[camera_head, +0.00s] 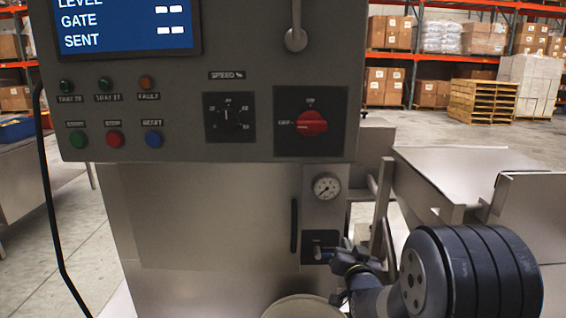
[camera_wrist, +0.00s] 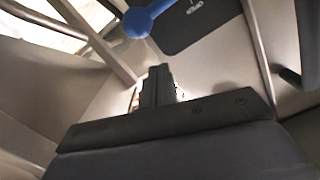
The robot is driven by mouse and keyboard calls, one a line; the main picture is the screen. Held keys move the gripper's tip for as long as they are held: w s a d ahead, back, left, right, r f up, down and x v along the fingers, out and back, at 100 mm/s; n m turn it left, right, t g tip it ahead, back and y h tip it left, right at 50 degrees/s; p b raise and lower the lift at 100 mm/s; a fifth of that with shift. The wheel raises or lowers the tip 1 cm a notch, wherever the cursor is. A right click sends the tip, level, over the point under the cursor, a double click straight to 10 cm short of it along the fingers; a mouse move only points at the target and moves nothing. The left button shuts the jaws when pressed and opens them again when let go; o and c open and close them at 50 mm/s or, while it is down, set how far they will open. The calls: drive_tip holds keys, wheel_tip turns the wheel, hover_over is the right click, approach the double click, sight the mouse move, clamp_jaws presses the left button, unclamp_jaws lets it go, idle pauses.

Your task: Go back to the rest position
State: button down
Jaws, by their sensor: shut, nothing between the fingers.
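My gripper (camera_wrist: 157,84) is shut and empty in the wrist view, its two dark fingers together. In the camera_head view my arm comes in from the lower right. Its end is beside the small dark lever plate (camera_head: 320,247) low on the steel cabinet; the fingertips are hard to make out there.
A control panel (camera_head: 180,105) with a screen, buttons and a red rotary switch (camera_head: 312,122) overhangs the cabinet (camera_head: 200,215). A pressure gauge (camera_head: 327,186) and a black handle (camera_head: 294,225) are near the lever plate. Steel chutes (camera_head: 455,175) stand at right.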

drive_tip(key=s+d+r, duration=0.1)
drive_tip(key=s+r, duration=0.2)
drive_tip(key=s, duration=0.7)
drive_tip(key=shift+s+b, duration=0.3)
drive_tip(key=shift+r, duration=0.15)
